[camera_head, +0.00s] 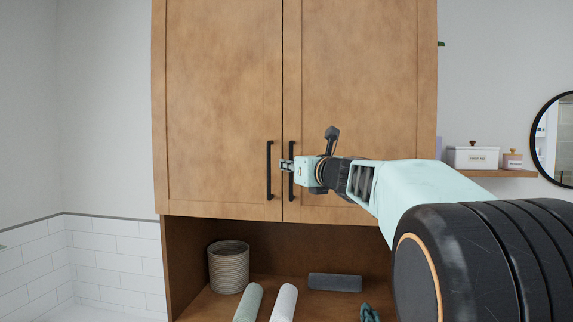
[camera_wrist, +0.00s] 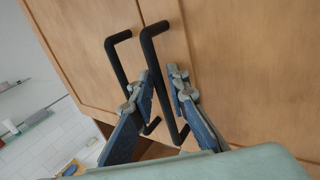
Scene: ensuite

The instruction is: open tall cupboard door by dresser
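The wooden cupboard has a left door (camera_head: 222,95) and a right door (camera_head: 360,85), both shut, meeting at a seam. Each has a black vertical bar handle beside the seam: the left handle (camera_head: 269,170) and the right handle (camera_head: 291,185). My gripper (camera_head: 287,165) is at the right handle, reaching in from the right. In the wrist view, my gripper (camera_wrist: 161,82) is open, with one finger on each side of the right handle (camera_wrist: 154,50). Small gaps seem to show between fingers and bar. The left handle (camera_wrist: 113,62) is left of the fingers.
A wall shelf (camera_head: 495,173) with boxes and a round mirror (camera_head: 556,140) are at the right. White tiles line the left wall.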

